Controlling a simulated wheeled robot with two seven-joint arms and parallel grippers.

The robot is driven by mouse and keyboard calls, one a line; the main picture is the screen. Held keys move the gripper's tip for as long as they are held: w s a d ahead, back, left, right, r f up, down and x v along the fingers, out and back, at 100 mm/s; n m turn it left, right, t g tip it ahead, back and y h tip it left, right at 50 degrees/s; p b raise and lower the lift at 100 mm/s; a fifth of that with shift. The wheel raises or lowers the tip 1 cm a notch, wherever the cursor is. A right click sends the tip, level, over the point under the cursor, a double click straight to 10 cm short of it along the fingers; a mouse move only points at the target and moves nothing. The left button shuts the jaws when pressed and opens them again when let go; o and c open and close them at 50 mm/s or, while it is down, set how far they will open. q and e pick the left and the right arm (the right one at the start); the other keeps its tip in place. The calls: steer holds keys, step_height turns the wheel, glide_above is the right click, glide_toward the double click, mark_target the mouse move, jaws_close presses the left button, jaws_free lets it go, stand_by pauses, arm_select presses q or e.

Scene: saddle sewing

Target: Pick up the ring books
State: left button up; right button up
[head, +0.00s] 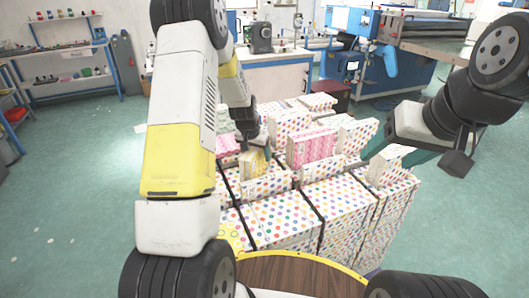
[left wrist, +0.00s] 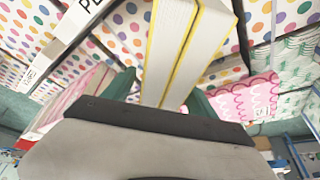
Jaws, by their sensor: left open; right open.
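Ring books with white page edges and yellow covers (left wrist: 172,50) stand between the two teal fingers of my left gripper (left wrist: 160,98) in the left wrist view. The fingers are open on either side of them; contact is not clear. In the head view my left gripper (head: 254,146) reaches down to a yellow book (head: 256,164) on the polka-dot boxes, and its fingers are mostly hidden. My right gripper (head: 397,156) has its teal fingers apart, empty, by the right side of the boxes. Pink-patterned books (head: 312,148) stand in the middle.
Tall polka-dot boxes (head: 282,220) fill the area in front of me, with several upright polka-dot items on top. A round wooden surface with a yellow rim (head: 290,274) is nearest. A shelf (head: 70,60) and a blue machine (head: 350,20) stand behind.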

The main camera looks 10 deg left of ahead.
arm_select(q)
jaws_close()
steer(key=shift+w, duration=0.1)
stand_by(0.3)
